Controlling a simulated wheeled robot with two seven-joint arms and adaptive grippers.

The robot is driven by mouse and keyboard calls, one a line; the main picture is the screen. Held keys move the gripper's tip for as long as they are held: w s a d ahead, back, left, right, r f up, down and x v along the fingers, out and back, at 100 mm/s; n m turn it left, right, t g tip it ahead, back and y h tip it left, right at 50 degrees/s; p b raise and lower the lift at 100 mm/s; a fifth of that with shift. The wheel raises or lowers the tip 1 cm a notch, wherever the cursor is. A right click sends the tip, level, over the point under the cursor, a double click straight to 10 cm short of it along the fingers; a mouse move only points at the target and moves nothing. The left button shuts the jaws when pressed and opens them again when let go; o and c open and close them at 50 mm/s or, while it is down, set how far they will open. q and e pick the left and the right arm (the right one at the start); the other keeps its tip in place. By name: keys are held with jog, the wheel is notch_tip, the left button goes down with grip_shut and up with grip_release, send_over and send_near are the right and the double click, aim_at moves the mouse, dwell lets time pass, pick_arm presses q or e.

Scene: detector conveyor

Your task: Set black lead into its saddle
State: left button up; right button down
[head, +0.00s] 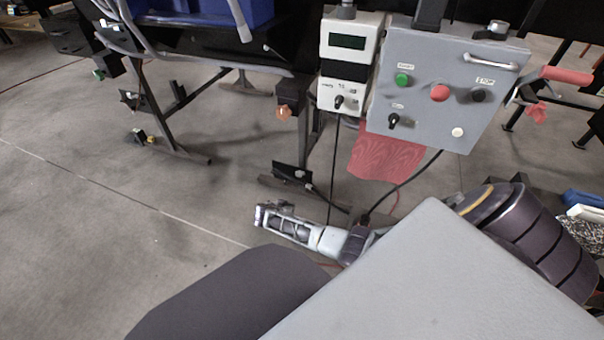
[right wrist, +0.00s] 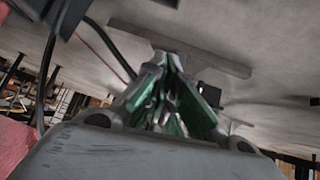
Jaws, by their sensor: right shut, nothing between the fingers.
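One black lead (head: 333,165) hangs from the white detector unit (head: 351,45). Another black lead (head: 408,182) curves down from the grey control box (head: 447,85) toward my right wrist. Dark leads also show at the upper left of the right wrist view (right wrist: 109,45). I cannot make out which is the task's lead, nor pick out its saddle. My right gripper (head: 262,215) is low, beneath the detector unit and pointing left; its green-padded fingers (right wrist: 172,75) are shut and empty. The leads pass near its wrist; contact cannot be told. My left gripper is not in view.
A red cloth (head: 385,155) hangs below the control box. A black conveyor frame with legs (head: 160,110) stands at left, with a blue bin (head: 205,10) above. A red handle (head: 566,75) juts out at right.

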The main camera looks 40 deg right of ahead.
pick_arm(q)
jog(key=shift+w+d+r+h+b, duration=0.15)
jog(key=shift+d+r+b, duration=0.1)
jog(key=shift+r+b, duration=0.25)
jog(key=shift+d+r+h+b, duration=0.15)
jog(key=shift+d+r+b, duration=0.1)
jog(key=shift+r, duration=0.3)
pick_arm(e)
jog(key=shift+w+d+r+m+h, duration=0.25)
jog(key=shift+w+r+m, duration=0.25)
jog(key=shift+w, duration=0.2)
jog(key=shift+w+d+r+m+h, duration=0.1)
jog(key=shift+w+r+m+h, duration=0.15)
jog(key=shift+w+r+m, duration=0.35)
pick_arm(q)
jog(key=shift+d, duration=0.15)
pick_arm(e)
jog(key=shift+w+f, duration=0.1)
jog(key=shift+f, duration=0.1)
